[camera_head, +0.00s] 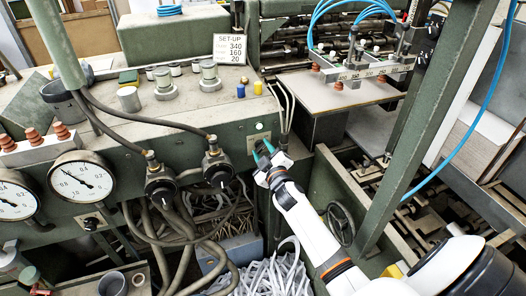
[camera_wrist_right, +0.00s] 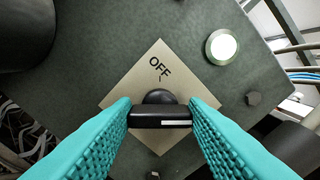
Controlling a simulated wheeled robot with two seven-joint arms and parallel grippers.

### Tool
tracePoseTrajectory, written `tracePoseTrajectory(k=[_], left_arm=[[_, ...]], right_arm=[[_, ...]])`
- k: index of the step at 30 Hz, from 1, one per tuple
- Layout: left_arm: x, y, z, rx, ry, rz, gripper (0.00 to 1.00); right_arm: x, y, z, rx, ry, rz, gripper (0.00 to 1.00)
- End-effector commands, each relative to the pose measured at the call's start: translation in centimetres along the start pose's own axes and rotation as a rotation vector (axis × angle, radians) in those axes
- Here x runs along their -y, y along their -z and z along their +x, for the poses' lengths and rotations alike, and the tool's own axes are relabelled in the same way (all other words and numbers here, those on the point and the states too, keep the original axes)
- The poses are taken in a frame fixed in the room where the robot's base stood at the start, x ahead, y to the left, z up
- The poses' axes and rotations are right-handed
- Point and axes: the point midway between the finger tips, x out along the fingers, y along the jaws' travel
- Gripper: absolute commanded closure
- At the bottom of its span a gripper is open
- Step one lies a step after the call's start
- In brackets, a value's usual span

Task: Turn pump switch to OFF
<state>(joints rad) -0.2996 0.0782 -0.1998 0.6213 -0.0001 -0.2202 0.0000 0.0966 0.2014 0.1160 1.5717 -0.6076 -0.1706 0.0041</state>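The pump switch (camera_wrist_right: 160,118) is a black rotary knob with a bar handle, on a diamond-shaped plate (camera_wrist_right: 150,74) marked OFF, in the right wrist view. Its bar lies crosswise in that picture, and a white line marks its right half. OFF is printed above the knob, so the line does not point at it. My right gripper (camera_wrist_right: 160,122) has its teal fingers at the two ends of the bar, apparently touching it. In the head view my right gripper (camera_head: 265,153) is at the green panel and hides the switch. My left gripper is not in view.
A lit white round button (camera_wrist_right: 222,46) is beside the plate; it also shows in the head view (camera_head: 259,126). Black hose fittings (camera_head: 217,165) sit left of the gripper. A handwheel (camera_head: 341,224) and a green post (camera_head: 425,130) stand to the right.

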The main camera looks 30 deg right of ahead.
Motion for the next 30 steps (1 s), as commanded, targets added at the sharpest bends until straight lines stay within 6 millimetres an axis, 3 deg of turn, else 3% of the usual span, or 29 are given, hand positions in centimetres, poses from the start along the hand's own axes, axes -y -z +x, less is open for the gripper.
tracePoseTrajectory(k=[1,3,14,30], left_arm=[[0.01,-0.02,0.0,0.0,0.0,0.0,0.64],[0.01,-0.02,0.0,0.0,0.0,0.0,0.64],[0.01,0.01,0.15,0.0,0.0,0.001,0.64],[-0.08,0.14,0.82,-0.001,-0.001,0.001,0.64]], right_arm=[[-0.04,0.0,-0.02,0.0,-0.001,0.0,0.73],[-0.05,0.0,-0.03,0.0,-0.001,0.0,0.83],[-0.12,0.03,-0.04,0.001,-0.001,-0.06,0.83],[-0.2,0.11,-0.04,0.0,-0.001,-0.502,0.83]])
